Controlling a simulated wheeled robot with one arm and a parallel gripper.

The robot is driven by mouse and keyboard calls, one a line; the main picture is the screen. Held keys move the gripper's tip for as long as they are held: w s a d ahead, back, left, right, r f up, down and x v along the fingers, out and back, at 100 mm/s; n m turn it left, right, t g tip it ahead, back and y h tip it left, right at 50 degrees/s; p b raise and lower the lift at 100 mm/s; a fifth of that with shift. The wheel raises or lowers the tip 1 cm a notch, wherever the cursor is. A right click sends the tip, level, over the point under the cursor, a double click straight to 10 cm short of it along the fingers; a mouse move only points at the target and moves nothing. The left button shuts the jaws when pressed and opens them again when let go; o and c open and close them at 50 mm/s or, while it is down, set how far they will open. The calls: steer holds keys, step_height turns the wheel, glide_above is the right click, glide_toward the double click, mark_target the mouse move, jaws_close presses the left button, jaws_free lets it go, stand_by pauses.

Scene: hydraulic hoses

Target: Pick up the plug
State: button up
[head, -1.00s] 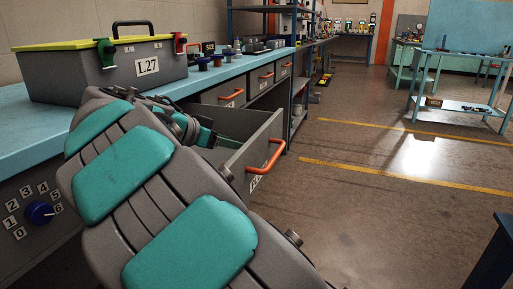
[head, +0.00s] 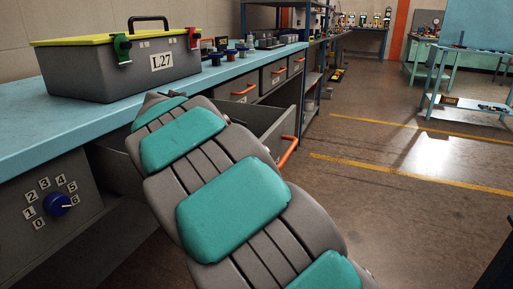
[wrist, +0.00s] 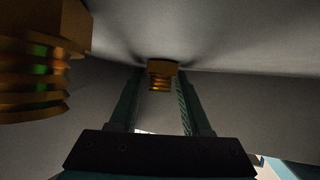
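In the wrist view, a brass hex-headed plug (wrist: 160,76) with a ridged or threaded lower part is between the far ends of my gripper's green fingers (wrist: 160,82). The fingers are spread, with a narrow gap seen on each side of the plug. A second brass threaded piece (wrist: 40,62) looms large at the upper left, outside the fingers and close to the camera. Grey surfaces lie behind both. In the head view, my arm reaches into the open grey drawer (head: 121,168); my gripper and the brass pieces are hidden there.
The drawer's orange handle (head: 288,152) sticks out over the floor. Above it, the blue workbench (head: 45,130) holds a grey toolbox (head: 125,72) marked L27. A blue numbered dial (head: 57,204) is on the left cabinet. Open floor (head: 400,220) lies to the right.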

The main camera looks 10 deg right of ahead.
jaws_close()
stand_by(0.5)
